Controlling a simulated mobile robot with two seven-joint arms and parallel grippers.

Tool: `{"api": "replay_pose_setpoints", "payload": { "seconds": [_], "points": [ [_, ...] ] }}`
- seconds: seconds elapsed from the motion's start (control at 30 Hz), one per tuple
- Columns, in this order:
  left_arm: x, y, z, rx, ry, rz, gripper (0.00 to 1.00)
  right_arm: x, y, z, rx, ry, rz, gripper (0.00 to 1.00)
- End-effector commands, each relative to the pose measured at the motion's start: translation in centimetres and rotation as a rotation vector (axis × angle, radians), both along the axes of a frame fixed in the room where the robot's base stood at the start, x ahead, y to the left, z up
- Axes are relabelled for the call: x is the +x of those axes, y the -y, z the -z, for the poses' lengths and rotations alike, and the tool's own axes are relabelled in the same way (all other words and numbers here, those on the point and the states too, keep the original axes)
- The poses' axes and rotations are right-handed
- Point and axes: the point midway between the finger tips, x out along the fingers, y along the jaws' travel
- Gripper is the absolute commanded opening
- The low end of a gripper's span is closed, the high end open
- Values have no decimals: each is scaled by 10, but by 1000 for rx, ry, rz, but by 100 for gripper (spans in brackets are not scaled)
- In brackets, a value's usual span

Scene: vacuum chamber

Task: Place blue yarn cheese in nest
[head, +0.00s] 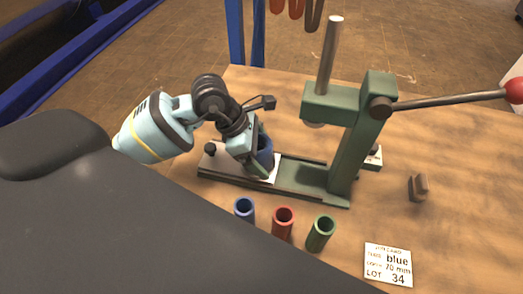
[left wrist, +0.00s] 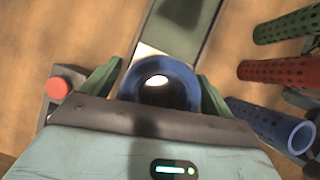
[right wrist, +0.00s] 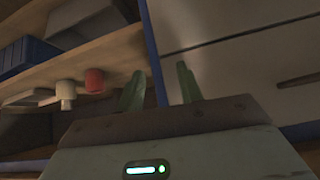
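The blue yarn cheese (head: 265,152) is a dark blue hollow cylinder. My left gripper (head: 259,156) has its green fingers on either side of it, seemingly touching. In the left wrist view the cheese (left wrist: 128,88) shows end-on, a ring with a bright hole, between the fingers (left wrist: 160,82). It stands at the left part of the green press's sled (head: 300,174), over a pale plate (left wrist: 143,51). The nest under it is hidden, so I cannot tell whether the cheese is seated. My right gripper (right wrist: 161,88) has its fingers apart, with nothing between them, away from the press.
Blue (head: 245,209), red (head: 283,222) and green (head: 321,233) tubes stand in front of the press (head: 352,150). A card (head: 388,265) reads blue, 70 mm, LOT 34. The press lever (head: 450,100) reaches right. A red button (left wrist: 58,88) is left of the sled.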

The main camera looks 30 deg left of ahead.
Motion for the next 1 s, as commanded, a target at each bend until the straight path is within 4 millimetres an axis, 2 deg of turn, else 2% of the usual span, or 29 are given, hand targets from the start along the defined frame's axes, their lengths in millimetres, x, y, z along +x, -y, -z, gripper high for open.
{"api": "replay_pose_setpoints", "payload": {
  "seconds": [0.17, 0.33, 0.8, 1.0],
  "points": [
    [0, 0, -1, 0, 0, 0, 86, 1, -2, -1, 4, 2, 6, 36],
    [-1, -5, -11, 2, 4, -1, 86, 2, -2, -3, 6, 6, 7, 36],
    [-20, -43, -86, 3, 3, -1, 86, 2, 0, -2, 1, 6, 2, 36],
    [-25, -52, -103, 0, 1, 0, 86, 1, 1, -2, -2, 5, -3, 36]
  ]
}}
